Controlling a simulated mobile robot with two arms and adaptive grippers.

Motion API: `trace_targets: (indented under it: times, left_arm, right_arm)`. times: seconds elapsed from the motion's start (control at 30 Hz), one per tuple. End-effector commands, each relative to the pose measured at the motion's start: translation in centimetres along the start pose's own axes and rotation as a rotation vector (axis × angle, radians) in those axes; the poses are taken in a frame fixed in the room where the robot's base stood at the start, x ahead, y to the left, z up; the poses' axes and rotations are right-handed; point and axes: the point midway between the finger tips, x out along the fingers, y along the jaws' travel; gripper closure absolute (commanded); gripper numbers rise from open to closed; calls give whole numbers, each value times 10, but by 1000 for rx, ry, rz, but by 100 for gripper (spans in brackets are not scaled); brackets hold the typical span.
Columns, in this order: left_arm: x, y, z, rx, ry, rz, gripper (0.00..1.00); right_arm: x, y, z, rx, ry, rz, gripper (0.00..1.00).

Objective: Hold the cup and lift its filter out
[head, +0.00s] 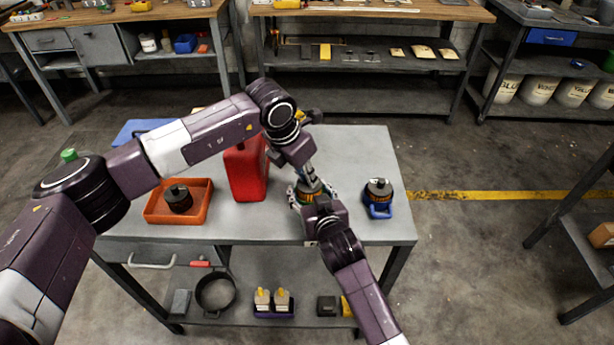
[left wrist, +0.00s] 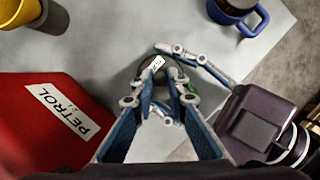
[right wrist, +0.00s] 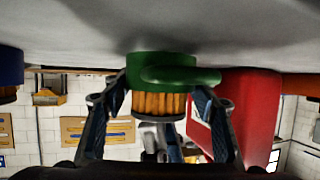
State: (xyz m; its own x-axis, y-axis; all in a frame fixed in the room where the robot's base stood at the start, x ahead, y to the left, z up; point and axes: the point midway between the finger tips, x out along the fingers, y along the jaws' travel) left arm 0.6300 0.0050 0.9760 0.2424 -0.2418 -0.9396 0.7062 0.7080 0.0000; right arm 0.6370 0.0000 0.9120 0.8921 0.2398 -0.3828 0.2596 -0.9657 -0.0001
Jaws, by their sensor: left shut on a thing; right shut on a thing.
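The green cup (right wrist: 165,74) stands on the table in the middle, its handle toward the right wrist camera; that view is upside down. Its filter (right wrist: 158,104), with orange-brown pleats and a dark top, is upright in it, with a band of pleats showing above the rim. My left gripper (head: 309,179) comes from above and is shut on the filter's top; in the left wrist view its fingers (left wrist: 165,84) are close together there. My right gripper (head: 311,195) comes from the near side, shut with a finger on either side of the cup. The filter's lower part is hidden.
A red petrol can (head: 245,172) stands just left of the cup. An orange tray (head: 152,212) holds a dark filter (head: 178,198). A blue cup (head: 380,211) with a filter stands to the right.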

Motion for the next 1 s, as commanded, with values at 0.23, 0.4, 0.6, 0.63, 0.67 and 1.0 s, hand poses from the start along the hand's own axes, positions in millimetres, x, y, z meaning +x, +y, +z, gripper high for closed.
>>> trace_targets:
  times: [0.23, 0.4, 0.6, 0.63, 0.67, 1.0]
  left_arm:
    - [-8, 0, 3, 0, -2, 1, 100]
    - [-16, 0, 6, 0, -1, 1, 100]
    - [-26, 0, 10, -1, -2, 0, 100]
    - [-27, 0, 10, -1, -2, 0, 100]
    - [-28, 0, 11, -1, -2, 0, 100]
    - [-44, 0, 16, 0, -2, 1, 100]
  right_arm:
    - [0, 0, 0, 0, 0, 0, 71]
    - [0, 0, 0, 0, -1, 0, 71]
    - [0, 0, 0, 0, -1, 0, 71]
    - [0, 0, 0, 0, -1, 0, 71]
    - [0, 0, 0, 0, -1, 0, 71]
    - [0, 0, 0, 0, -1, 0, 71]
